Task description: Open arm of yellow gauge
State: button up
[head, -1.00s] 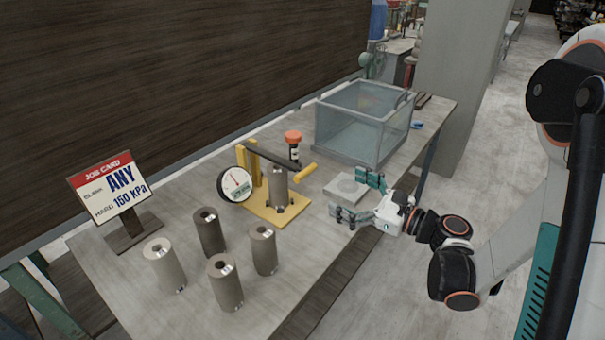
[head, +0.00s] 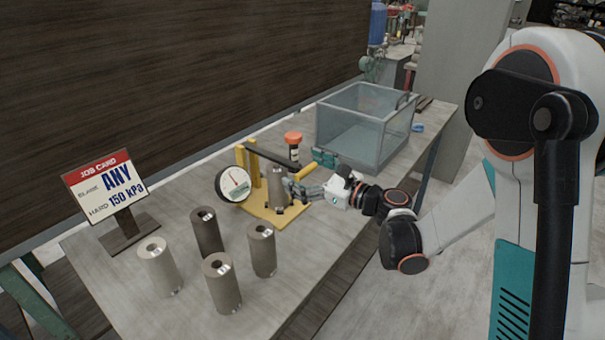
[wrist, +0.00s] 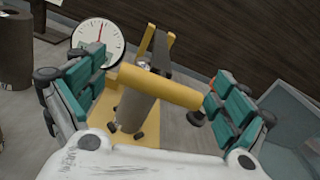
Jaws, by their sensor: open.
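The yellow gauge (head: 275,210) stands on the table with a round white dial (head: 232,184) at its left. A metal cylinder (head: 276,187) stands upright on its yellow base. Its dark arm (head: 272,156) runs over the cylinder and ends in a yellow handle, seen in the wrist view (wrist: 160,88). My gripper (head: 306,172) is open at the handle. In the wrist view the handle lies crosswise between my teal finger pads (wrist: 160,88), with a gap on the right; contact on the left cannot be told.
Several cylinders (head: 223,284) stand at the front left. A job card (head: 105,184) reads "ANY, 150 kPa". A clear bin (head: 348,140) stands behind my gripper, and an orange-capped bottle (head: 293,150) stands behind the gauge. The table's right front is clear.

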aim_at(282, 160)
jog(key=shift+w+a, duration=0.1)
jog(key=shift+a, duration=0.05)
